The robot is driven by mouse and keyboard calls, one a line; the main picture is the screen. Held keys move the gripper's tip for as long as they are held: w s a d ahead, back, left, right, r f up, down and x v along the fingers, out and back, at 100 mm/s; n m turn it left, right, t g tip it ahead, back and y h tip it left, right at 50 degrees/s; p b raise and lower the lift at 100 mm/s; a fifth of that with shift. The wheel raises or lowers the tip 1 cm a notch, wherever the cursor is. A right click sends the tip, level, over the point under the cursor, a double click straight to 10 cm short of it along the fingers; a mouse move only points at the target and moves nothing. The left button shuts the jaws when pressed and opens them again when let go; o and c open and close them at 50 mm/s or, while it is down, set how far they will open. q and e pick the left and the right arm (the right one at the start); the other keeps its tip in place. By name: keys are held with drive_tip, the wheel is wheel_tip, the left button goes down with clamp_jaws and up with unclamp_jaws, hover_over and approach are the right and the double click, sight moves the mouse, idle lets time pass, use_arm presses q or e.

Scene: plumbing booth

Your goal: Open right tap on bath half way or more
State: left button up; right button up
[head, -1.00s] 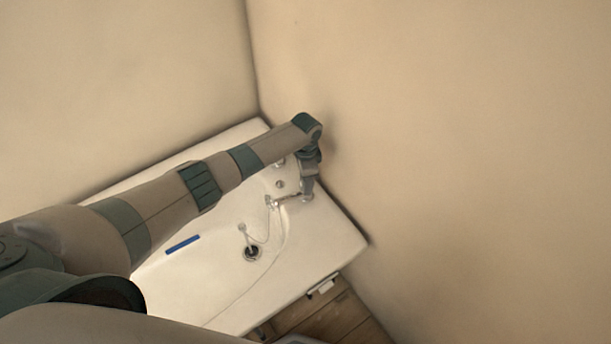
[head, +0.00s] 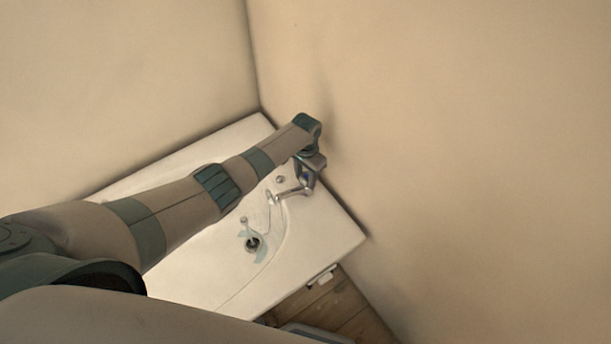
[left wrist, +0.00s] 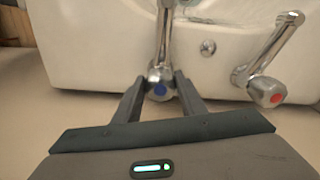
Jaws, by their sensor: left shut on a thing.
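A chrome tap with a blue mark (left wrist: 160,78) sits between the two fingers of my left gripper (left wrist: 160,86) in the left wrist view. The gripper is shut on it. A second tap with a red mark (left wrist: 268,90) stands apart to the right there, untouched. In the head view my left gripper (head: 313,160) is over the chrome tap fitting (head: 303,184) at the bath's wall side. A pale streak like water hangs below the spout. A bluish patch (head: 260,252) lies around the drain (head: 252,244). My right gripper is out of view.
The white bath (head: 325,235) fills the corner between two plain beige walls. My left arm crosses above it and hides its left part. A wall stands close behind the tap fitting. Wooden floor (head: 335,310) shows in front at lower right.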

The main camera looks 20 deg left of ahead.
sight(306, 176)
use_arm(q)
drive_tip(key=o, duration=1.1)
drive_tip(key=shift+c, duration=0.2)
drive_tip(key=shift+r, duration=0.1)
wheel_tip(306, 176, up, 17)
drive_tip(key=shift+r+b, duration=0.15)
drive_tip(key=shift+b, duration=0.25)
